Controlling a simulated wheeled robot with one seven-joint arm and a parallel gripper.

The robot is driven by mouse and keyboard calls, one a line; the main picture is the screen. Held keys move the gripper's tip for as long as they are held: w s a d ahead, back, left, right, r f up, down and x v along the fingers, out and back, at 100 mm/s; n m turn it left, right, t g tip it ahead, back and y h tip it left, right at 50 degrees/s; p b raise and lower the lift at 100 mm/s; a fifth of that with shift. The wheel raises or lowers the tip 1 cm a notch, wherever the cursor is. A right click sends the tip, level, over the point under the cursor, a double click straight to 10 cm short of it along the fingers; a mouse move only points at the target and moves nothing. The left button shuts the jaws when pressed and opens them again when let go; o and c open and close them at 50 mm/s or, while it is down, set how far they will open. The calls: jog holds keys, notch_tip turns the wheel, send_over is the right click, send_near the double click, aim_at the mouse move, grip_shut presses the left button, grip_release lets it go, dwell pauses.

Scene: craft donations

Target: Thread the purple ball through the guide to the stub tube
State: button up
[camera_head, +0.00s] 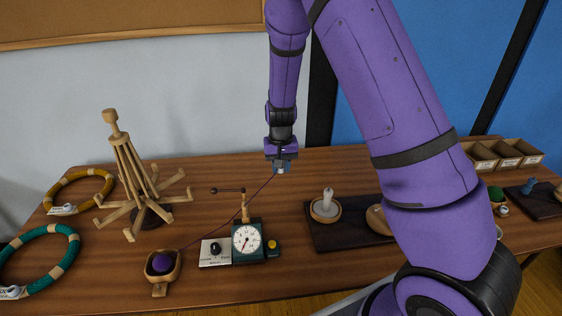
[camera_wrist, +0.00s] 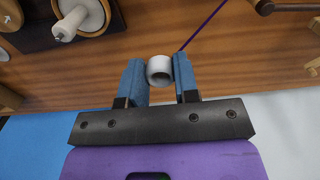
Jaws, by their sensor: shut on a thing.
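The purple ball (camera_head: 162,262) sits in a small wooden cup with a handle (camera_head: 160,290) at the front left of the table. A thin purple thread runs from the ball up to my gripper (camera_head: 281,166), past the wooden post and dark rod (camera_head: 228,190) that look like the guide. I cannot tell whether the thread passes through the guide's eye. My gripper is shut on the white stub tube (camera_wrist: 160,69), held between its blue fingers above the table. In the wrist view the thread (camera_wrist: 203,24) runs up and right from beside the tube; its end is hidden.
A device with a dial (camera_head: 246,240) and a plate with a black knob (camera_head: 215,252) stand by the guide. A wooden swift (camera_head: 128,175) and yellow and teal hoops (camera_head: 75,240) are at left. A dark tray (camera_head: 345,236) holds wooden pieces; bins (camera_head: 503,160) stand far right.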

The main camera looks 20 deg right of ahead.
aim_at(329, 188)
jog(key=shift+f, duration=2.8)
jog(key=shift+s+d+f, duration=0.1)
jog(key=shift+s+d, duration=0.9)
jog(key=shift+d, duration=1.5)
jog(key=shift+s+d+r, duration=0.1)
jog(key=shift+s+d, duration=0.85)
jog(key=shift+d, duration=1.5)
jog(key=shift+s+d+f, duration=0.1)
jog(key=shift+s+d, duration=0.9)
jog(key=shift+d, duration=1.5)
jog(key=shift+f, duration=1.25)
jog(key=o, duration=1)
jog(key=shift+c, duration=0.2)
notch_tip(329, 188, up, 11)
